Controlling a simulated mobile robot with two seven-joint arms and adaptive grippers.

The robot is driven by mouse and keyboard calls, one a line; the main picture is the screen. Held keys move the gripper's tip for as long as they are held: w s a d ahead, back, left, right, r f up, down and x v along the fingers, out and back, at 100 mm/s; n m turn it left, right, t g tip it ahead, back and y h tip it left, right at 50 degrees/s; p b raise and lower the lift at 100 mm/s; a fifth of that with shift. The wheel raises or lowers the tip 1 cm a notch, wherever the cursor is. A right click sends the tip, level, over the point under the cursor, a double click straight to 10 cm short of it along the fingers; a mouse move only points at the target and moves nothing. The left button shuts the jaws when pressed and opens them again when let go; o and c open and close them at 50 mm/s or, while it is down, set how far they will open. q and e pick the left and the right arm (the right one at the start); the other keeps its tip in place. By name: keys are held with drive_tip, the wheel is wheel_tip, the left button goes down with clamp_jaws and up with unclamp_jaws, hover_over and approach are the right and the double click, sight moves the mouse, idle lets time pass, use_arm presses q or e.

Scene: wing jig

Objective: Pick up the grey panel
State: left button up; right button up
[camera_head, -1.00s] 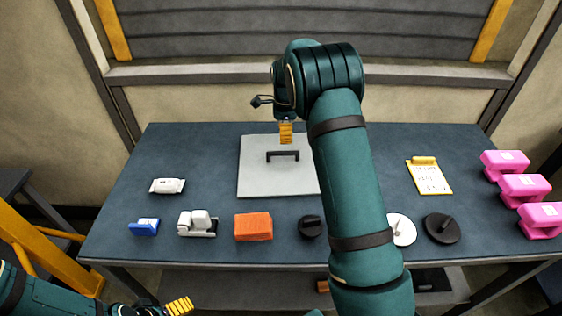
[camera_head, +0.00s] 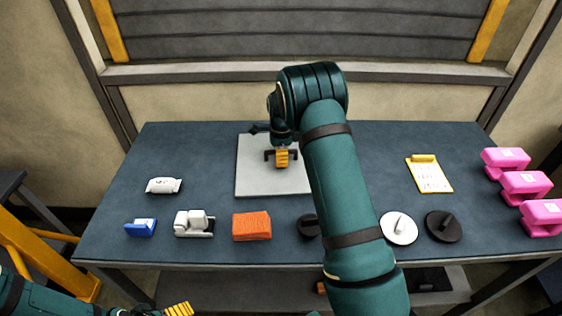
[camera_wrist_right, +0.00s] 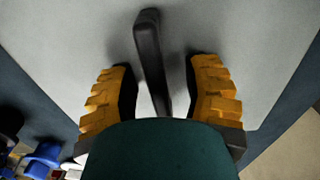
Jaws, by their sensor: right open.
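The grey panel (camera_head: 262,180) lies flat on the blue table, with a black bar handle (camera_head: 269,154) on top. It also shows in the right wrist view (camera_wrist_right: 60,40). My right gripper (camera_head: 283,158) is down at the handle, its yellow fingers pointing at the panel. In the right wrist view the handle (camera_wrist_right: 150,60) runs between the two open fingers of the right gripper (camera_wrist_right: 160,95), with gaps on both sides. My left gripper (camera_head: 180,309) is at the bottom left, off the table's front edge; its opening cannot be made out.
On the table (camera_head: 330,255) stand a white packet (camera_head: 164,185), a blue item (camera_head: 141,228), a white device (camera_head: 194,224), an orange block (camera_head: 252,226), round black and white discs (camera_head: 398,228), a yellow clipboard (camera_head: 428,174) and pink blocks (camera_head: 505,161). The left rear table area is clear.

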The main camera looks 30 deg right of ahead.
drive_tip(key=shift+r, duration=0.1)
clamp_jaws()
drive_tip(key=shift+r, duration=0.15)
